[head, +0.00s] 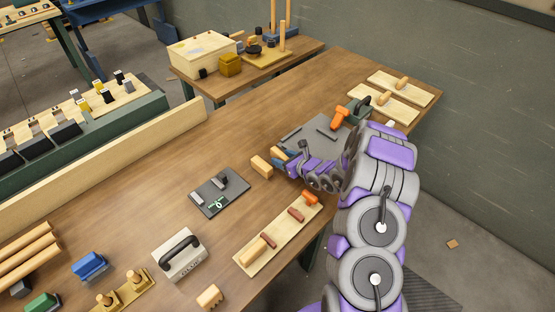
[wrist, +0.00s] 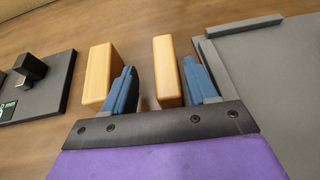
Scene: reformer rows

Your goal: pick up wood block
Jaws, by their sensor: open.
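Two light wood blocks show. One wood block (head: 262,167) lies on the brown table to the left of my gripper; in the wrist view this block (wrist: 98,76) is just outside the left blue finger. A second wood block (wrist: 168,72) stands between my two blue fingers, nearer the right one. It is partly hidden by the fingers in the head view (head: 279,153). My gripper (wrist: 160,82) is open around this second block, and I cannot tell whether either finger touches it. In the head view my gripper (head: 286,158) is low over the table.
A grey plate (head: 318,130) lies right of my gripper, its raised edge (wrist: 243,25) close to the right finger. A dark device (head: 219,192) lies to the left. A wooden board with tools (head: 277,235) is nearer. Bare table (head: 215,145) lies behind and left.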

